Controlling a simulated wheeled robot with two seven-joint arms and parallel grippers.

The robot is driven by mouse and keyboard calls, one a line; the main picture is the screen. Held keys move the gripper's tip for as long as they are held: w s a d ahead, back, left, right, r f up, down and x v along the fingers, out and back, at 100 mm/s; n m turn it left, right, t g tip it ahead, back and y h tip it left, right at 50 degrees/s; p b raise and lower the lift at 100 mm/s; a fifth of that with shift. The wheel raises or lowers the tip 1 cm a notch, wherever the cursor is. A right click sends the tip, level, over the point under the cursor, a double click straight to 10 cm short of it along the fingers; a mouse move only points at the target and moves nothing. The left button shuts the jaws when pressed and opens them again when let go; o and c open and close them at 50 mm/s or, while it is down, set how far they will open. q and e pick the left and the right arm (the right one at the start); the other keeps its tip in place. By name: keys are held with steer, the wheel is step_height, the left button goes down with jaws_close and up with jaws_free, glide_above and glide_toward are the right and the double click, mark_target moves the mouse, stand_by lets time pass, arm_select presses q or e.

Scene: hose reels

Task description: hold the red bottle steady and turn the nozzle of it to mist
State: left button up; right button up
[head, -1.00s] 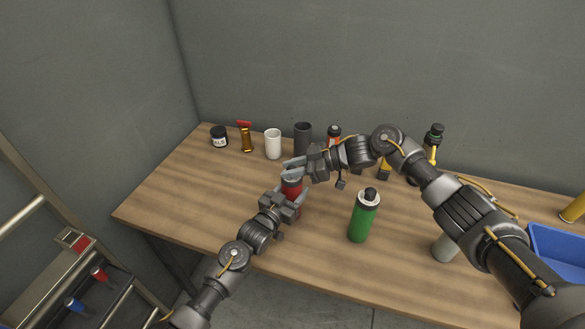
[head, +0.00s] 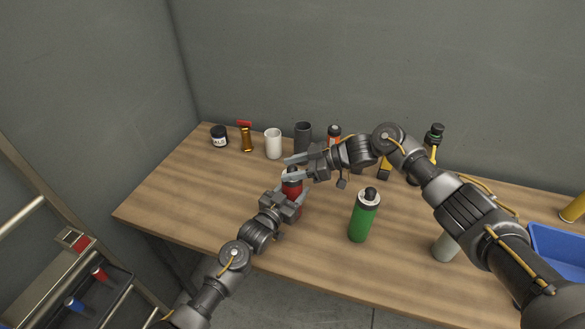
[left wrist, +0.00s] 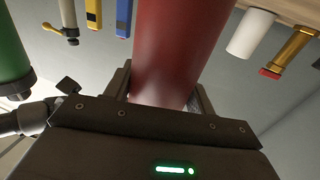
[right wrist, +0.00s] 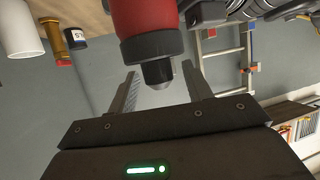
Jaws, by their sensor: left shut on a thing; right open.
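The red bottle (head: 291,188) stands upright on the wooden table, with a dark collar and nozzle at its top. My left gripper (head: 284,205) is shut on the bottle's body; in the left wrist view the red body (left wrist: 175,50) sits between the fingers. My right gripper (head: 296,168) is open at the bottle's top. In the right wrist view the black nozzle (right wrist: 158,73) lies between the two spread fingers, with gaps on both sides. No mist mark on the nozzle can be made out.
A green bottle (head: 364,216) stands to the right of the red one. A white cup (head: 273,144), a dark cup (head: 303,138), a brass nozzle (head: 246,138) and a black jar (head: 219,136) stand along the back. A blue bin (head: 556,246) is at the right.

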steer(key=v, duration=1.1)
steer(key=shift+d, duration=0.4)
steer(key=shift+s+r, duration=0.1)
arm_select(q)
steer(key=o, duration=1.2)
steer(key=shift+o, duration=0.2)
